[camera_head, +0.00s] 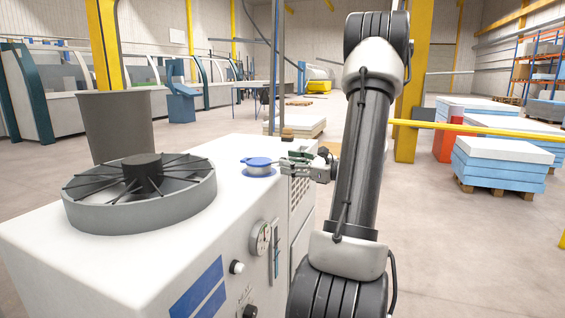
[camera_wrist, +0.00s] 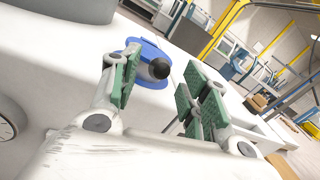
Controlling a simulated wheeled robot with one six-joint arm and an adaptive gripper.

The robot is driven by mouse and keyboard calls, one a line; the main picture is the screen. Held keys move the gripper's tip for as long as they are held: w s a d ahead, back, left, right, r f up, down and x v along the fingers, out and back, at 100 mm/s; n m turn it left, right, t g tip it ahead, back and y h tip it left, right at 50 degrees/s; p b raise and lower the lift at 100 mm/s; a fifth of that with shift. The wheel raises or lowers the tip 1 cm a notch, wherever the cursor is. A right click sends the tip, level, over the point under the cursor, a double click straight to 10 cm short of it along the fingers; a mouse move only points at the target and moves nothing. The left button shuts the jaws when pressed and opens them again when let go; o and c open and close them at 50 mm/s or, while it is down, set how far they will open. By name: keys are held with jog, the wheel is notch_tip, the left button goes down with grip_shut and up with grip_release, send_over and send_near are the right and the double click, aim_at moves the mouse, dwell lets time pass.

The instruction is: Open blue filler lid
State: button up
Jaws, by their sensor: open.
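The blue filler lid (camera_head: 257,161) sits flat on a short pale neck, with a blue ring around its base, on top of the white machine. In the wrist view the blue lid (camera_wrist: 149,55) lies just beyond the fingertips, partly hidden by the left finger. A dark round knob (camera_wrist: 160,69) on its near side shows in the gap between the fingers. My gripper (camera_head: 288,163) is at the right of the lid, at about its height. Its green-padded fingers (camera_wrist: 160,84) are apart, with nothing held between them. I cannot tell whether a finger touches the lid or knob.
The white machine top (camera_head: 130,262) also carries a large round fan housing (camera_head: 140,205) left of the lid. A gauge (camera_head: 261,238) and knobs are on its front. Pallets of blue and white sheets (camera_head: 500,160) and a yellow rail (camera_head: 480,130) stand to the right.

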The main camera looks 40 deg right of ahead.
aim_at(267, 159)
jog(key=shift+x, duration=1.65)
grip_shut()
